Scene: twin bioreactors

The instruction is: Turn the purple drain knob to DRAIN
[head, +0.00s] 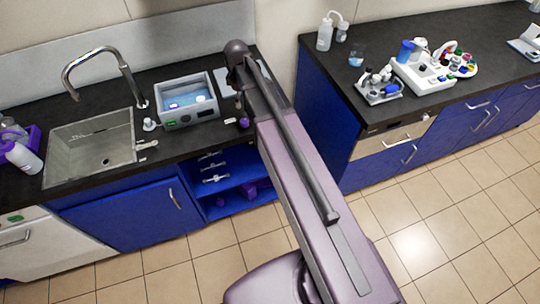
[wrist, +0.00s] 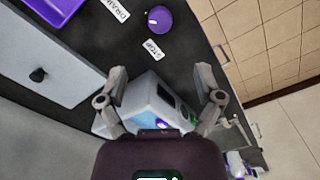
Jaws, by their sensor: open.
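The purple drain knob (wrist: 159,18) is at the top of the wrist view, on the dark counter. It also shows in the head view (head: 243,122), near the counter's front edge beside my arm. A white DRAIN label (wrist: 117,9) lies left of the knob, and a white STOP label (wrist: 152,49) lies just below it. The knob's exact pointing is too small to tell. My gripper (wrist: 161,70) is open and empty in the wrist view. Its fingers are spread apart below the knob in the picture, not touching it.
A water bath (head: 187,98) with blue water stands left of my arm, near the sink (head: 90,140). In the wrist view, a white-and-blue device (wrist: 160,105) shows between my fingers, and a grey panel with a black knob (wrist: 38,75) is at left. A purple tray (wrist: 50,8) is top left.

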